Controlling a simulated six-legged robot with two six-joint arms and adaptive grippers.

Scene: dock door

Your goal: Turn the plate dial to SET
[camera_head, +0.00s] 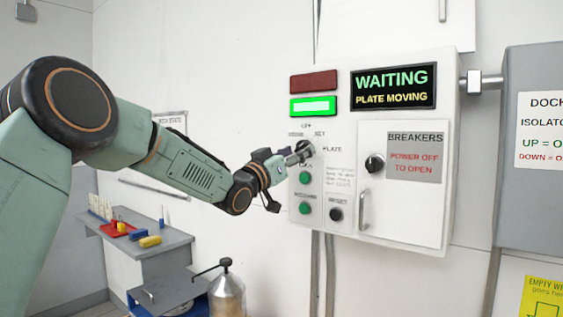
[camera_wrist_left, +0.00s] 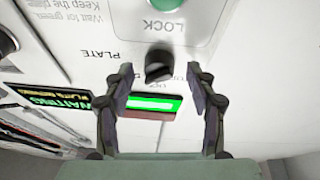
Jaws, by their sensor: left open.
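The plate dial is a black knob on the white control box (camera_head: 345,225), under the lamps at its upper left. In the left wrist view the plate dial (camera_wrist_left: 158,66) shows whole, beside the word PLATE, between and just beyond my fingertips. My left gripper (camera_head: 300,152) is at the dial in the head view and hides part of it. In the left wrist view my left gripper (camera_wrist_left: 162,85) is open, one finger on each side of the dial, with gaps showing. The display (camera_head: 393,87) reads WAITING, PLATE MOVING. My right gripper is not in view.
A green lamp (camera_head: 313,106) is lit below a dark red one (camera_head: 314,81). Green buttons (camera_head: 305,177) and a black knob (camera_head: 336,214) sit below the dial. The breaker door (camera_head: 403,205) is shut. A bench (camera_head: 150,243) and metal canister (camera_head: 227,295) stand lower left.

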